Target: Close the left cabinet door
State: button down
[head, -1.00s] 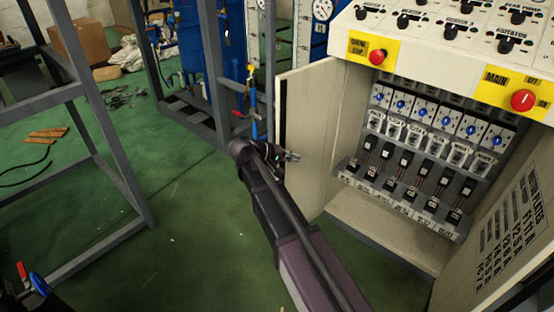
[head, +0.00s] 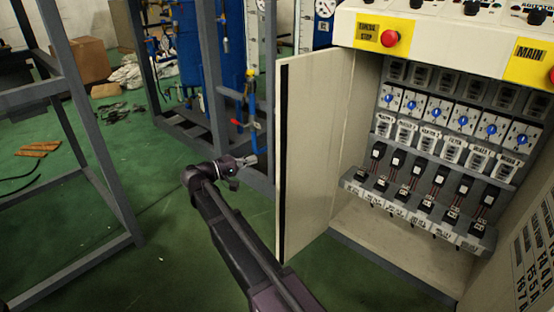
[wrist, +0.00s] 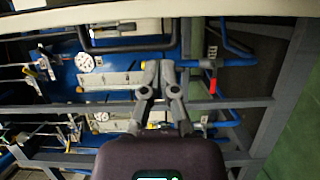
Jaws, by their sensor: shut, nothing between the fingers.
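The left cabinet door (head: 312,150) is a cream panel standing wide open, swung outward, with a dark strip along its free edge. The cabinet (head: 385,235) behind it is open, with rows of breakers, switches and black plugs inside. My gripper (head: 252,160) is shut and empty, to the left of the door's free edge in the head view, with a small gap in the picture. The wrist view shows its two fingers (wrist: 160,68) close together. I cannot tell the door in the wrist view.
The right cabinet door (head: 530,255) is also open, with printed text. A yellow-backed red stop button (head: 390,38) sits on the console above. A grey metal frame (head: 82,120) and blue tanks (head: 190,65) stand at the left.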

aim_at(278, 152)
jog(key=shift+w, duration=0.1)
dwell(0.4)
jog(key=shift+x, duration=4.9)
